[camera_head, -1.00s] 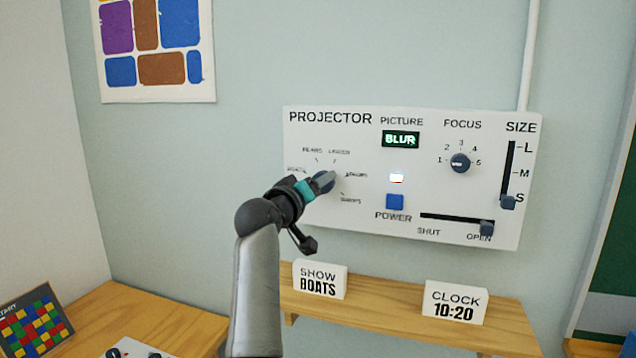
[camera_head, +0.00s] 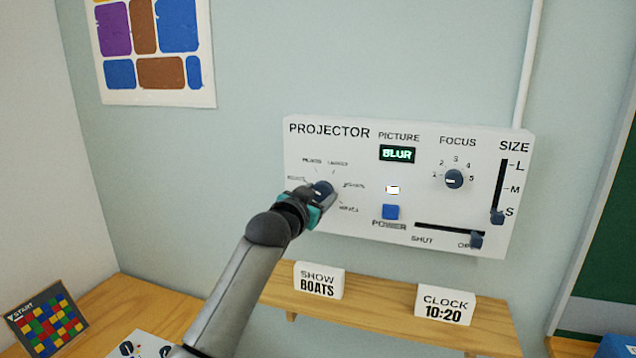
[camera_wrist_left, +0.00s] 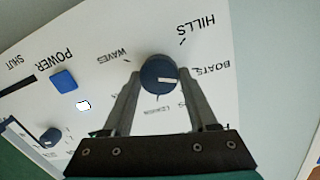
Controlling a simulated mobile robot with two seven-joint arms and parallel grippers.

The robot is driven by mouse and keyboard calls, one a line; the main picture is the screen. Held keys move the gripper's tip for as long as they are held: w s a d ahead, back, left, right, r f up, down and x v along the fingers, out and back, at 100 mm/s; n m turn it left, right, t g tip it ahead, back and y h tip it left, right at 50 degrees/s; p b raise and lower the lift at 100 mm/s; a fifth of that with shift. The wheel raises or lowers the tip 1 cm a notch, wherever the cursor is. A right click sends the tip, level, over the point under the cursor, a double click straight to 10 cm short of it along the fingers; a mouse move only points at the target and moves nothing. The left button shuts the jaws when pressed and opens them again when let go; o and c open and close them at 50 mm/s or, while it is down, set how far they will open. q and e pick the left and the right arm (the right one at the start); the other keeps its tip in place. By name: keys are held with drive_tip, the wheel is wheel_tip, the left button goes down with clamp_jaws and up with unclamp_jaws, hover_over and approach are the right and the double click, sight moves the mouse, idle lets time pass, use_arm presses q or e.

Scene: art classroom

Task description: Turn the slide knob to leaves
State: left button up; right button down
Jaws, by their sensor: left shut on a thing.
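The slide knob (camera_head: 324,187) is a round dark blue dial on the left of the white projector panel (camera_head: 365,130). My left gripper (camera_head: 311,202) is shut on it, coming from the lower left. In the left wrist view the knob (camera_wrist_left: 160,75) sits between both fingers (camera_wrist_left: 162,92). Its white mark points right, toward the BOATS label (camera_wrist_left: 212,70). WAVES (camera_wrist_left: 112,58) and HILLS (camera_wrist_left: 195,40) are readable there, upside down. A label below the knob is blurred and perhaps reads leaves. My right gripper is not in view.
The picture display (camera_head: 397,154) reads BLUR. The blue power button (camera_head: 390,212), focus knob (camera_head: 454,179), shutter slider (camera_head: 476,240) and size slider (camera_head: 497,218) lie to the right. Below, a shelf (camera_head: 385,308) holds a SHOW BOATS sign (camera_head: 319,281) and a CLOCK 10:20 sign (camera_head: 445,305).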

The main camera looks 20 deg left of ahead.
use_arm(q)
drive_tip(key=m+p, duration=0.3)
drive_tip(key=m, duration=0.1)
drive_tip(key=shift+d+r+y, duration=0.1)
drive_tip(key=shift+r+y, duration=0.05)
drive_tip(key=shift+y, duration=0.15)
drive_tip(key=m+p, duration=0.2)
drive_tip(key=m, duration=0.1)
drive_tip(key=shift+m+y+p, duration=0.3)
drive_tip(key=m+p, duration=0.1)
drive_tip(key=m, duration=0.3)
drive_tip(key=shift+d+p, duration=0.1)
drive_tip(key=shift+p, duration=0.2)
drive_tip(key=m, duration=0.3)
drive_tip(key=m+y+p, duration=0.1)
drive_tip(key=m, duration=0.1)
drive_tip(key=shift+f, duration=0.25)
drive_tip(key=o, duration=1.4)
drive_tip(key=shift+s, duration=0.15)
